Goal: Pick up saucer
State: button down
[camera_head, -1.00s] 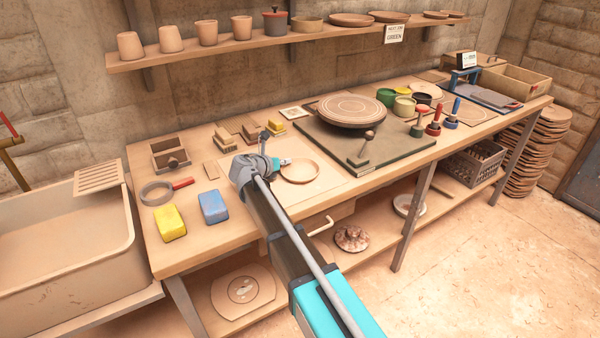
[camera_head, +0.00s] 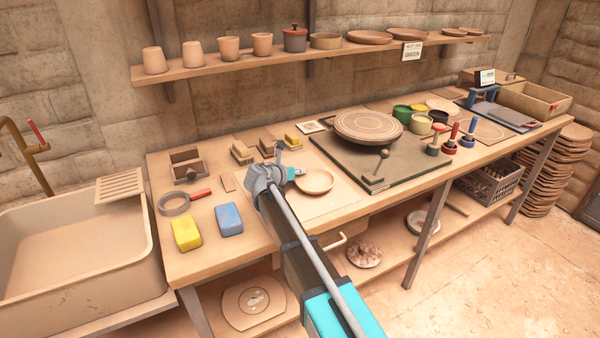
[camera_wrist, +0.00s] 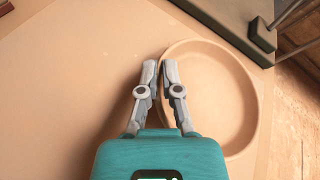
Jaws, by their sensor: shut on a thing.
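The saucer (camera_head: 316,181) is a shallow, round, tan dish at the middle of the bench, over a pale square board (camera_head: 338,196). It also shows in the wrist view (camera_wrist: 222,95), to the right of the fingers. My gripper (camera_head: 290,173) is at the saucer's left rim. In the wrist view my gripper (camera_wrist: 160,68) has its two grey fingers close together, one on each side of the rim, shut on it. The saucer looks slightly tilted in the head view. Whether it is clear of the board I cannot tell.
A dark board with a round turntable (camera_head: 368,127) stands right of the saucer. Yellow (camera_head: 186,233) and blue (camera_head: 229,219) sponges lie at the left front. Small wooden blocks (camera_head: 242,152) stand behind my gripper. A sink (camera_head: 75,250) is at the far left.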

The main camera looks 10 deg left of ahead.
jog(key=s+r+p, duration=0.1)
jog(key=r+p, duration=0.1)
jog(key=s+r+p, duration=0.2)
jog(key=r, duration=0.1)
jog(key=s+d+r+p, duration=0.1)
jog(key=s+r+p, duration=0.1)
jog(key=shift+r+p, duration=0.2)
jog(key=shift+p, duration=0.1)
jog(key=s+d+r+p, duration=0.2)
jog(key=s+r+p, duration=0.1)
jog(key=s, duration=0.5)
jog(key=shift+s+d+r+p, duration=0.15)
jog(key=shift+s+r+p, duration=0.15)
